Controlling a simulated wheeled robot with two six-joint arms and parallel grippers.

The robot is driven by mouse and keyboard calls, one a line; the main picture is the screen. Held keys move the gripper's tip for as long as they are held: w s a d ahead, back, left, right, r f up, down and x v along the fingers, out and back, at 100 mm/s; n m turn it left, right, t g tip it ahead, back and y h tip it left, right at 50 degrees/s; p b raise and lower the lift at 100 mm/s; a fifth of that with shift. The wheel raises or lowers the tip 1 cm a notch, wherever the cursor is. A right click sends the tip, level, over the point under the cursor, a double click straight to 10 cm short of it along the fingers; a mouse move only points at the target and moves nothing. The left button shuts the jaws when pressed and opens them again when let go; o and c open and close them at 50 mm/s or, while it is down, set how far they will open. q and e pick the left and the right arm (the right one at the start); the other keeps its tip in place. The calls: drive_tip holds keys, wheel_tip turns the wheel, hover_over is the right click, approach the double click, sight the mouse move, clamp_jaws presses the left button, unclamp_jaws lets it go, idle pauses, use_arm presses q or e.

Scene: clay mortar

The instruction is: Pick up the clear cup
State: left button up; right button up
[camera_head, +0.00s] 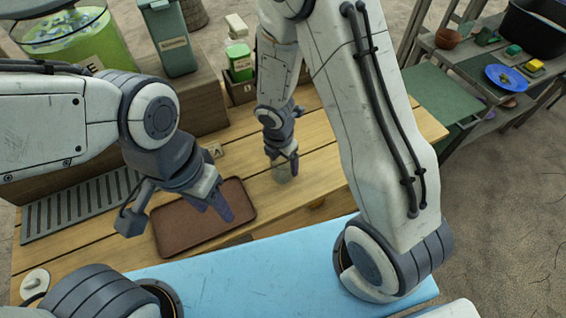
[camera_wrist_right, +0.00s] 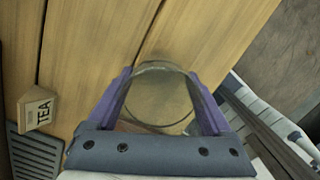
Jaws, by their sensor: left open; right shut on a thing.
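The clear cup (camera_wrist_right: 158,95) is between the two purple fingers of my right gripper (camera_wrist_right: 160,105) in the right wrist view, with its round rim showing. In the head view the clear cup (camera_head: 284,170) is a small see-through shape at the tip of my right gripper (camera_head: 284,165), over the wooden table. I cannot tell whether its base touches the table. My left gripper (camera_head: 219,208) is open and empty above the brown tray (camera_head: 180,243).
A green bottle (camera_head: 240,62) sits in a wooden box behind. A light blue mat (camera_head: 270,275) lies in front. A side shelf holds a blue plate (camera_head: 506,79).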

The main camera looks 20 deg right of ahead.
drive_tip(key=s+d+r+b, duration=0.5)
drive_tip(key=s+d+r, duration=0.3)
drive_tip(key=r, duration=0.2)
drive_tip(key=shift+s+r+b, duration=0.2)
drive_tip(key=shift+r+b, duration=0.15)
drive_tip(key=shift+r, duration=0.05)
